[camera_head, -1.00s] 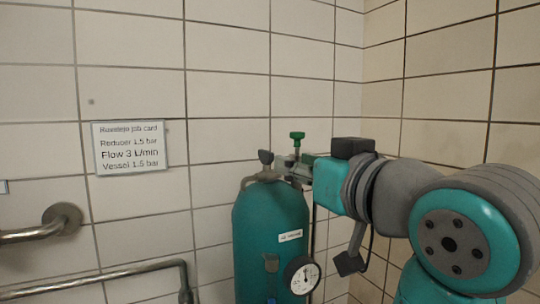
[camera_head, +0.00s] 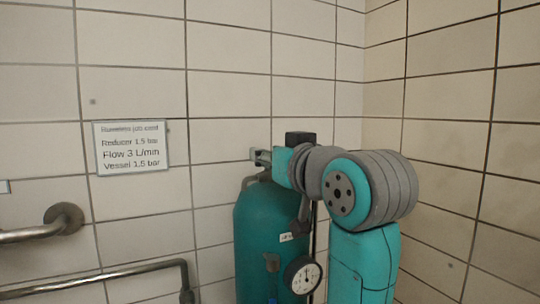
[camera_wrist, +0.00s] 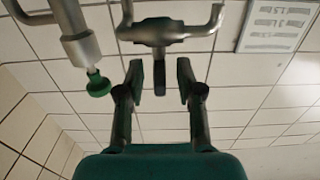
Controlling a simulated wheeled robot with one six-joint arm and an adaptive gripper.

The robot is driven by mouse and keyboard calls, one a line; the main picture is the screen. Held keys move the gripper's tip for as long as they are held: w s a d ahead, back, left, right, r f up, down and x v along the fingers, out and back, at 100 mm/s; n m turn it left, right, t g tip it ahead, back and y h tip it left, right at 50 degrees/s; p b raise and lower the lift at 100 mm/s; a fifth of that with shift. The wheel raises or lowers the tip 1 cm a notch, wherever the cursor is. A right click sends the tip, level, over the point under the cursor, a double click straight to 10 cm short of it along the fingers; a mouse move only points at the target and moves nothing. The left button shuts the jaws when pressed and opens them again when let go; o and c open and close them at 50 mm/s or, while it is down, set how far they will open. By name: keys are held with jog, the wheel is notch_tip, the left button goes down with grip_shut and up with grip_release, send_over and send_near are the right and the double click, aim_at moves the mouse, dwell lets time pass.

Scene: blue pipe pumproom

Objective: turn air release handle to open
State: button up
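The teal vessel (camera_head: 262,235) stands in front of the tiled wall. In the wrist view a dark lever handle (camera_wrist: 159,75) hangs from the grey pipe fitting (camera_wrist: 165,30); I take it as the air release handle. My gripper (camera_wrist: 159,80) is open, with one finger on each side of this handle and a visible gap on both sides. How deep the handle sits between the fingers is hard to tell. In the head view my gripper (camera_head: 262,156) is at the vessel's top and covers the handle. A green knob (camera_wrist: 98,84) is left of the fingers in the wrist view.
A round gauge (camera_head: 302,275) is on the vessel's lower front, with a small valve (camera_head: 272,263) beside it. Metal pipes (camera_head: 100,279) run along the left wall. A job card (camera_head: 131,146) hangs on the wall. The corner at right is clear.

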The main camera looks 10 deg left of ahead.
grip_shut()
jog(key=shift+d+n+g+y, duration=0.1)
jog(key=shift+n+g+y, duration=0.2)
jog(key=shift+y, duration=0.1)
jog(key=shift+w+d+n+g+y, duration=0.15)
jog(key=shift+n+g+y, duration=0.7)
jog(key=shift+y, duration=0.25)
jog(key=n+g+y, duration=0.1)
jog(key=n+g, duration=0.1)
jog(key=g, duration=0.1)
jog(key=n+g+y, duration=0.2)
jog(key=g, duration=0.1)
jog(key=shift+w+n+y, duration=0.2)
jog(key=shift+n+y, duration=0.05)
jog(key=shift+y, duration=0.05)
jog(key=n+g+y, duration=0.1)
jog(key=n+g, duration=0.2)
jog(key=g, duration=0.2)
jog(key=shift+w, duration=0.15)
jog(key=shift+w+n+g, duration=0.15)
jog(key=shift+n+g, duration=1.65)
jog(key=shift+g, duration=1.05)
